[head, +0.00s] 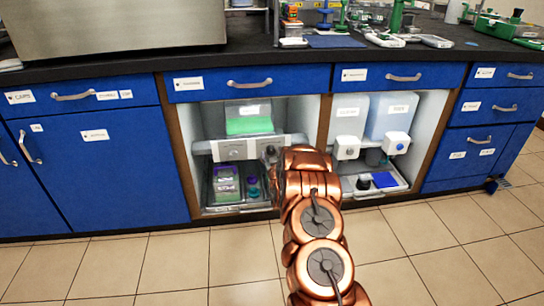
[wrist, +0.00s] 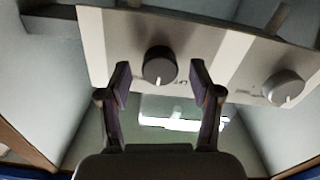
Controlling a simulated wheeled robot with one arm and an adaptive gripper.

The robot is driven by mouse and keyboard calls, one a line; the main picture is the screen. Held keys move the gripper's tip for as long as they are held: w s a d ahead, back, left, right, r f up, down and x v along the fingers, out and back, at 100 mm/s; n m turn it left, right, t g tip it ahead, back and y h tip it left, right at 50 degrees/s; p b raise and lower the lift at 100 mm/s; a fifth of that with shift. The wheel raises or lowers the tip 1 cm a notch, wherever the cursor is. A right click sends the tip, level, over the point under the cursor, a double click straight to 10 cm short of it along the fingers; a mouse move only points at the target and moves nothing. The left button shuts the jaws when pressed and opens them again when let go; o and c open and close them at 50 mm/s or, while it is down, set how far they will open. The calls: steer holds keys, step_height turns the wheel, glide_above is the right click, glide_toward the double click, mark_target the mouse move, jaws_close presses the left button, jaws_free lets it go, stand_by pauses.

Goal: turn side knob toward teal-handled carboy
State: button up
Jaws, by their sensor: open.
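A grey control panel (wrist: 220,50) spans the left open cabinet bay and also shows in the head view (head: 234,149). In the wrist view it carries a dark round knob (wrist: 160,65) with a light mark at its lower edge. A lighter grey knob (wrist: 284,87) sits at the right, also with a light mark low on its rim. Which is the side knob I cannot tell from the labels. My gripper (wrist: 160,78) is open, its fingers on either side of the dark knob in the picture; contact is not clear. I cannot make out a teal handle.
Purple-topped containers (head: 227,180) and a small bottle (head: 253,188) stand in a tray below the panel. A container with green contents (head: 248,121) is above it. The right bay holds two pale carboys (head: 390,115). Wooden cabinet edges flank the bays; tiled floor is clear.

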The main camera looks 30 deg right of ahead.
stand_by(0.3)
steer(key=c, duration=1.1)
steer(key=shift+c, duration=0.2)
steer(key=shift+m+p, duration=0.3)
steer(key=m+p, duration=0.1)
steer(key=m, duration=0.2)
steer(key=shift+m+p, duration=0.3)
steer(key=shift+p, duration=0.1)
steer(key=shift+f+m, duration=0.1)
steer(key=shift+m, duration=2.2)
steer(key=o, duration=1.1)
